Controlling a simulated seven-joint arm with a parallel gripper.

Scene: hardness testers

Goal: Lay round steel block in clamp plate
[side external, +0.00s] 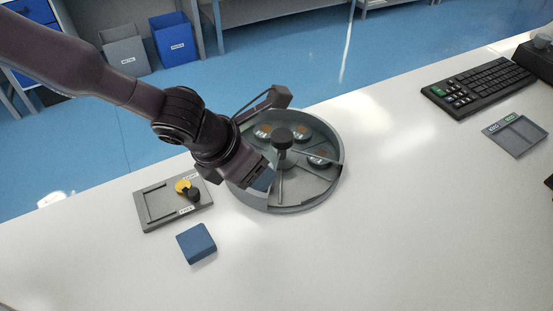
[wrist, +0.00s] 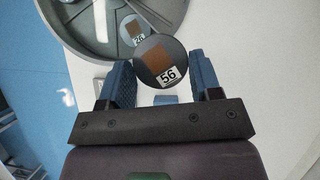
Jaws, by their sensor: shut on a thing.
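In the wrist view, a round dark steel block (wrist: 160,62) with a brown patch and the label 56 sits between the blue fingers of my gripper (wrist: 163,75), which is shut on it. In the side view my gripper (side external: 264,180) is at the near-left rim of the round tray. The held block is hidden there by the gripper. The grey clamp plate (side external: 153,208) lies flat on the table left of the gripper. It has a recessed area, a yellow disc and a black knob on its right part. No block shows in the recess.
The round grey divided tray (side external: 334,185) has a central knob (side external: 283,139) and several round blocks. A blue square block (side external: 197,243) lies in front of the clamp plate. A keyboard (side external: 485,88) and a small grey tray (side external: 516,136) are far right. The front table is clear.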

